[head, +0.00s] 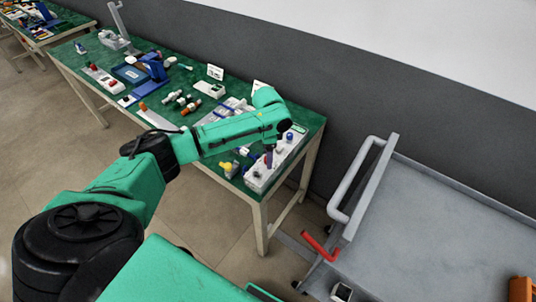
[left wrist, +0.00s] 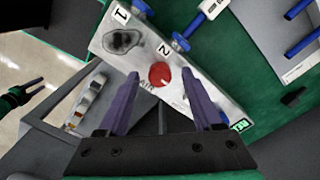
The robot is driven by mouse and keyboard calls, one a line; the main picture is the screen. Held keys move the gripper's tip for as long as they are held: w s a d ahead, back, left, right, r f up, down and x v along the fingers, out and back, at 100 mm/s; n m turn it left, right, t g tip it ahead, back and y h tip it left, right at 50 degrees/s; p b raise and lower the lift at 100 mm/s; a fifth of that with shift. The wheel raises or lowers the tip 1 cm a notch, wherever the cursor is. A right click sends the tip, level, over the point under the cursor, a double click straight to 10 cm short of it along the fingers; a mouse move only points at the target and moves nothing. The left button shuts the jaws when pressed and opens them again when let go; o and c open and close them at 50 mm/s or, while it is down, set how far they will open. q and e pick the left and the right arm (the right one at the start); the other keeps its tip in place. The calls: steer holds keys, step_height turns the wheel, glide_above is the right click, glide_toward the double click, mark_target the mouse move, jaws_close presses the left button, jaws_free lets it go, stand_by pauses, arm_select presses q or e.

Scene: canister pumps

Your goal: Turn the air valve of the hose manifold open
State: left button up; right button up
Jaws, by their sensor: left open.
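The hose manifold is a pale block (left wrist: 125,60) at the right end of the green table, and it also shows in the head view (head: 256,183). It carries the labels 1 and 2, blue fittings and a round red knob (left wrist: 160,75), which looks like the air valve. My left gripper (left wrist: 160,77) is open over the block, with its purple fingers on either side of the red knob. I cannot tell whether they touch it. In the head view my left gripper (head: 268,158) partly hides the block. My right gripper (left wrist: 34,90) shows small at the left edge of the wrist view.
The green table (head: 150,90) holds several fittings, a blue stand (head: 153,68) and small cards. A yellow part (head: 228,167) lies left of the manifold. A grey cart (head: 440,220) with a red handle (head: 318,245) stands to the right. A grey wall runs behind the table.

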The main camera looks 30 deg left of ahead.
arm_select(q)
steer(key=shift+f, duration=0.4)
jaws_close()
steer(key=shift+r, duration=0.1)
steer(key=m+p, duration=0.2)
steer(key=m, duration=0.1)
steer(key=shift+d+r, duration=0.1)
steer(key=m+p, duration=0.2)
steer(key=m, duration=0.2)
steer(key=shift+m, duration=0.3)
steer(key=m, duration=0.4)
steer(key=shift+m+p, duration=0.3)
steer(key=shift+p, duration=0.05)
steer(key=m, duration=0.5)
steer(key=shift+m, duration=0.3)
